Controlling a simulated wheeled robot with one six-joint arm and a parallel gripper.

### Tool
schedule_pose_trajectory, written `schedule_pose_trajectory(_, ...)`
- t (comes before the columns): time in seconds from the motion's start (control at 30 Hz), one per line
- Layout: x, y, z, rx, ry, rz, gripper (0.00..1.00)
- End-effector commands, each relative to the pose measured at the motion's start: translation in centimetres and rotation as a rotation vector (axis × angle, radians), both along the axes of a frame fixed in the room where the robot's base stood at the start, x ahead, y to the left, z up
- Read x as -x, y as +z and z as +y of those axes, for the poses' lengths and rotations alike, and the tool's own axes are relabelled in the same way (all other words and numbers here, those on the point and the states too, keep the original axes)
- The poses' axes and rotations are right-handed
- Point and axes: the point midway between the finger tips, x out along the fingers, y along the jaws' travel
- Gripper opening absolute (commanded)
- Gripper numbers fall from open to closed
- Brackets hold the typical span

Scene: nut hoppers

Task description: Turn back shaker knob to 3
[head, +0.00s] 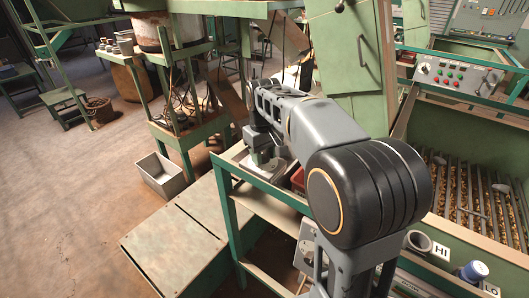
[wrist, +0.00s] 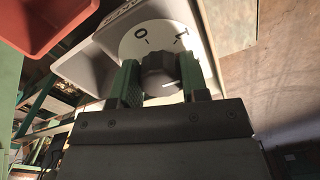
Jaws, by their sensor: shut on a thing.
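The dark shaker knob (wrist: 158,70) sits on a round white dial (wrist: 133,45) in the wrist view. The dial's "0" is at upper left and a "1" at upper right; no 3 is visible. A short pale line shows on the knob's lower right side. My gripper (wrist: 159,78) is shut on the knob, with one green finger on each side. In the head view my gripper (head: 262,157) is down at a grey box (head: 262,166) on the green-framed bench; my arm hides much of it and the knob cannot be made out.
In the wrist view a red bin (wrist: 48,20) and a pale grey tray (wrist: 85,58) lie left of the dial. In the head view a grey open bin (head: 163,176) stands on the floor, and a hopper grate (head: 470,195) with nuts is at right.

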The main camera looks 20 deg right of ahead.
Motion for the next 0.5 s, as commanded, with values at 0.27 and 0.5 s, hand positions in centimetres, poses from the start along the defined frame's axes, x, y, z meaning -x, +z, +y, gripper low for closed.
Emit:
schedule_pose_trajectory(0.27,-0.08,0.25,0.11,-0.001,-0.261,-0.007,0.17)
schedule_pose_trajectory(0.5,-0.1,0.27,0.2,-0.001,-0.488,-0.007,0.17)
